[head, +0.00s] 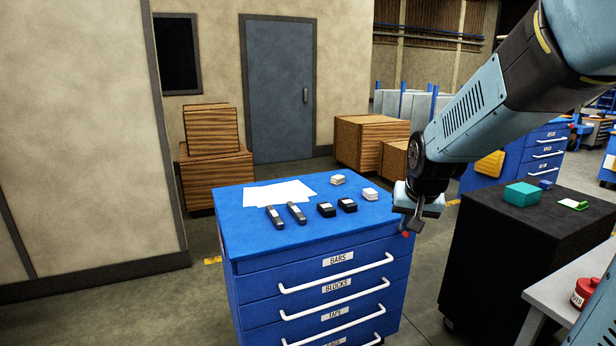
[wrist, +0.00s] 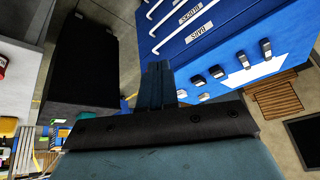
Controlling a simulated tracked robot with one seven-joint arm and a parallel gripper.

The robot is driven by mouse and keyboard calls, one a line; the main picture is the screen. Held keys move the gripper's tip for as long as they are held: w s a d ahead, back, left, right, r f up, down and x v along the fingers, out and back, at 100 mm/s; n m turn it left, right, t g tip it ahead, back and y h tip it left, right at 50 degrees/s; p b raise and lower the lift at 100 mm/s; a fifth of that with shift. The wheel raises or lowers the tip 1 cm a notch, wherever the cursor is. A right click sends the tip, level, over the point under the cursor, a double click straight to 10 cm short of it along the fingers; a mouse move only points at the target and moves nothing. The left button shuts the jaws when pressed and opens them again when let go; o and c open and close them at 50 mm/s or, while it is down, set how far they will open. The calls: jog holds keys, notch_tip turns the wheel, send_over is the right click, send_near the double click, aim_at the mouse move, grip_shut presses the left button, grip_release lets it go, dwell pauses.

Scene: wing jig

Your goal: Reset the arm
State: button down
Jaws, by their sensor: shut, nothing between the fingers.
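My arm reaches in from the upper right of the head view. My gripper (head: 409,230) points down beside the right edge of the blue drawer cabinet (head: 240,232), in front of the black cabinet. Its fingers are together with nothing between them. In the wrist view my gripper (wrist: 157,68) shows as dark fingers close together, with the blue cabinet to the right and the black cabinet (wrist: 82,60) to the left.
On the blue cabinet lie two dark bars (head: 285,215), two black blocks (head: 337,207), white stacks (head: 370,194) and papers (head: 278,193). A teal box (head: 522,194) stands on the black cabinet. A red container (head: 584,293) is on a pale table at right.

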jog(key=s+r+n, duration=0.1)
jog(key=s+r, duration=0.3)
jog(key=s, duration=0.5)
jog(key=s+d+r+n, duration=0.1)
jog(key=s+r, duration=0.2)
jog(key=s, duration=0.6)
jog(key=shift+s+r, duration=0.4)
jog(key=shift+d, duration=0.1)
dwell(0.7)
